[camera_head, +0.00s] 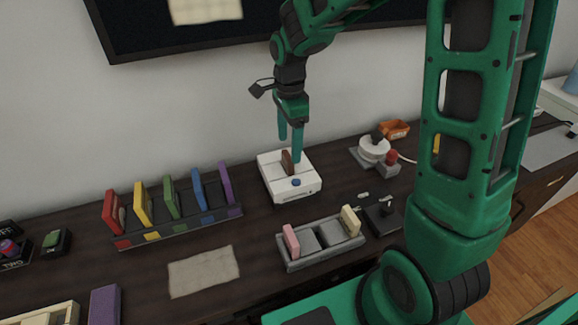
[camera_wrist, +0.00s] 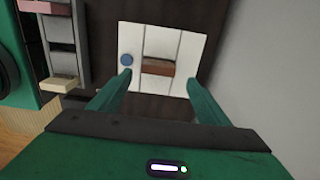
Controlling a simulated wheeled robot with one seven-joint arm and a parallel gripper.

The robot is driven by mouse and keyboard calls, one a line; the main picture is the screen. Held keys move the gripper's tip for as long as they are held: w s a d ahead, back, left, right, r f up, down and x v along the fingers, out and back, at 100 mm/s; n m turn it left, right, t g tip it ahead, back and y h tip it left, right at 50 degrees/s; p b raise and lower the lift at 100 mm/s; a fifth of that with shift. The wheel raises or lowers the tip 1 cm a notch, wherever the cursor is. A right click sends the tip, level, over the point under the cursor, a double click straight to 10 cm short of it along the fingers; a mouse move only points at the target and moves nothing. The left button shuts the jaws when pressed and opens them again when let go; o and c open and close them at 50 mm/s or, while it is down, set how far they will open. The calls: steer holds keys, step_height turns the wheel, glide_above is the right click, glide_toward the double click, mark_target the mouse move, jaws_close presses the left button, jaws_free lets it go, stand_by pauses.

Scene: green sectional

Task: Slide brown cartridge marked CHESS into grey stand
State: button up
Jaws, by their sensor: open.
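The brown cartridge (camera_head: 287,161) stands upright in the top of a white console (camera_head: 274,184) with a blue button; no marking on it is readable. It also shows in the wrist view (camera_wrist: 158,67), with the console (camera_wrist: 190,45) around it. My gripper (camera_head: 290,151) is open above the console, with one finger on each side of the cartridge. In the wrist view the fingertips (camera_wrist: 160,78) are clear of its ends. The grey stand (camera_head: 319,256) lies in front of the console, with a pink cartridge (camera_head: 291,241) at its left end and a cream one (camera_head: 350,221) at its right.
A dark rack (camera_head: 180,231) holding several coloured cartridges stands left of the console. A beige cloth (camera_head: 204,271) lies in front of it. A joystick (camera_head: 383,215) is right of the stand; a white round device (camera_head: 373,150) and orange tray (camera_head: 394,129) are farther back.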

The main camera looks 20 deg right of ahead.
mark_target(287, 156)
steer(key=f, duration=0.4)
steer(key=shift+s+a, duration=0.2)
steer(key=shift+a, duration=0.15)
steer(key=shift+f, duration=0.6)
steer(key=c, duration=1.1)
